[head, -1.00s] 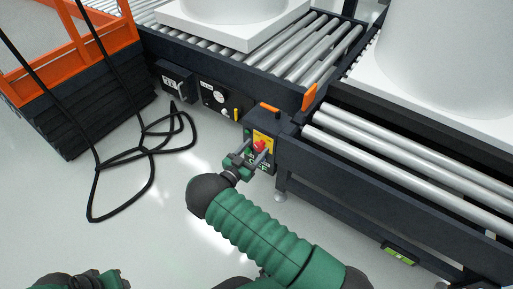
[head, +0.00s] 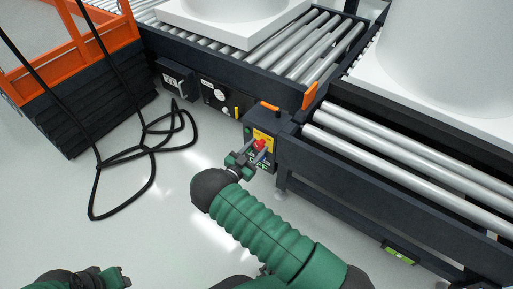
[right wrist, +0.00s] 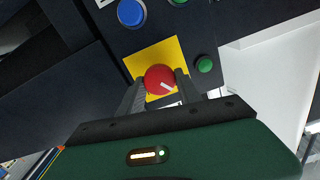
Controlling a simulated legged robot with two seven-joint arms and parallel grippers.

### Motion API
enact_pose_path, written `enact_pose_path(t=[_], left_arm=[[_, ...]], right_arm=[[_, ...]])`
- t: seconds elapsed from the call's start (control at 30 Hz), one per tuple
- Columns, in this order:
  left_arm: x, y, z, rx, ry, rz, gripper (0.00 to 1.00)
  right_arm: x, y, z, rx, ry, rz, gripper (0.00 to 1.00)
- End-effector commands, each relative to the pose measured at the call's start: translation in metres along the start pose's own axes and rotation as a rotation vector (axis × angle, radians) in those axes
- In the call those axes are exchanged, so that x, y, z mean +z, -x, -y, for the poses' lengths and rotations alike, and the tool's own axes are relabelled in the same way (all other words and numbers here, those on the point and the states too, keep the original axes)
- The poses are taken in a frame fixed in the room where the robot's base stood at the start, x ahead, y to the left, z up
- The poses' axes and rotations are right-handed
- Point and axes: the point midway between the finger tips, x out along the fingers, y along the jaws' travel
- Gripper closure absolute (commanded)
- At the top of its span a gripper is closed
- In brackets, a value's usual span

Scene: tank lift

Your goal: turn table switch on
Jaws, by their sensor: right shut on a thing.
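In the head view the red knob (head: 260,144) sits on the box at the corner of the roller table. My right gripper (head: 249,154) is at the box, and in the right wrist view its fingers (right wrist: 160,88) are shut on the red knob, one on each side. The white mark on the knob is slanted. My left gripper (head: 112,278) is at the bottom left, far from the box; its jaws are not clear.
A blue button (right wrist: 131,13) and a green button (right wrist: 204,65) are near the knob. Roller conveyors (head: 400,165) carry white blocks. A black cable (head: 150,150) loops over the floor beside an orange-railed lift (head: 68,52). The floor in front is free.

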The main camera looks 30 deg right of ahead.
Motion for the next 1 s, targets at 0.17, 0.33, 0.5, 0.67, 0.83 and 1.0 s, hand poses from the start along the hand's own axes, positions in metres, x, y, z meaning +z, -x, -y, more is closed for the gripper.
enact_pose_path(t=[0.17,0.33,0.5,0.67,0.83,1.0], left_arm=[[-0.001,0.004,0.0,0.0,0.0,0.0,0.62],[-0.002,0.007,0.0,0.0,0.0,0.0,0.62],[-0.002,0.009,0.0,0.0,0.0,0.0,0.62],[-0.003,0.012,0.0,0.0,0.0,0.0,0.62],[-0.003,0.015,0.0,0.0,0.0,0.0,0.62],[-0.004,0.017,0.0,0.0,0.0,0.0,0.62]], right_arm=[[-0.001,0.001,-0.001,0.001,-0.15,0.001,1.0],[-0.001,0.001,-0.002,0.002,-0.312,0.001,1.0],[0.0,0.002,-0.003,0.002,-0.472,0.001,1.0],[0.001,0.002,-0.004,0.003,-0.623,0.002,1.0],[0.002,0.002,-0.005,0.004,-0.784,0.002,1.0],[0.003,0.002,-0.005,0.005,-0.944,0.002,1.0]])
